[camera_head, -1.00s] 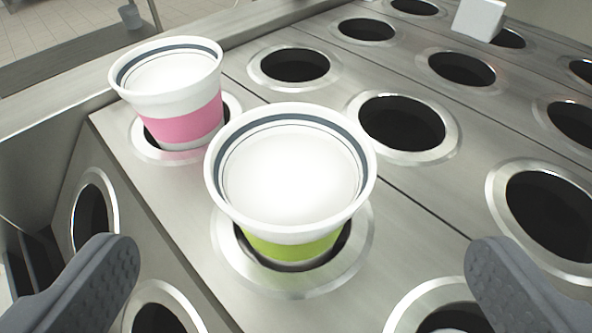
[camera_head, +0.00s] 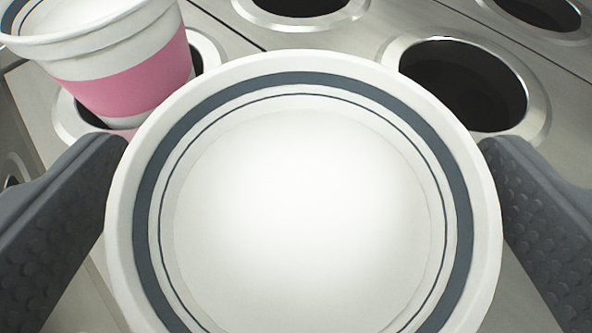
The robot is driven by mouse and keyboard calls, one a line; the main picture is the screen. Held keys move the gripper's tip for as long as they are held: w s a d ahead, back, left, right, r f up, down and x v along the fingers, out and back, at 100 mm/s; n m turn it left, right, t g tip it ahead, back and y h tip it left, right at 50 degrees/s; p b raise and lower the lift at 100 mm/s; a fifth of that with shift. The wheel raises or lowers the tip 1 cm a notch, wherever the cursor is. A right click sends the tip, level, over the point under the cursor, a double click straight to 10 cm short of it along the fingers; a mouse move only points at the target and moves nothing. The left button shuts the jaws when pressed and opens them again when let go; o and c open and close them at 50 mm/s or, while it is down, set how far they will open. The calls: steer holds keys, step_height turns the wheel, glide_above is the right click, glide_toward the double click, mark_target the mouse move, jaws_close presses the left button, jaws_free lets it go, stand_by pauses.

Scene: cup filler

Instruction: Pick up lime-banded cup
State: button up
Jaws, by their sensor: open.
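The lime-banded cup (camera_head: 303,210) fills the middle of the view, seen from above into its white inside. A dark ring runs inside its rim. Its lime band and the hole under it are hidden below the rim. My gripper (camera_head: 308,150) is open, with one grey finger on the left of the cup and one on the right. The fingertips are close to the rim on both sides; I cannot tell whether they touch it.
A pink-banded cup (camera_head: 130,75) stands in a hole at the upper left, close to the left finger. An empty hole (camera_head: 465,85) with a metal ring lies at the upper right. More empty holes line the top of the steel plate.

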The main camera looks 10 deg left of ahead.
steer(key=shift+w+a+f, duration=0.1)
steer(key=shift+w+f, duration=0.1)
steer(key=shift+w, duration=0.35)
steer(key=c, duration=1.1)
steer(key=shift+o, duration=0.2)
steer(key=shift+r, duration=0.1)
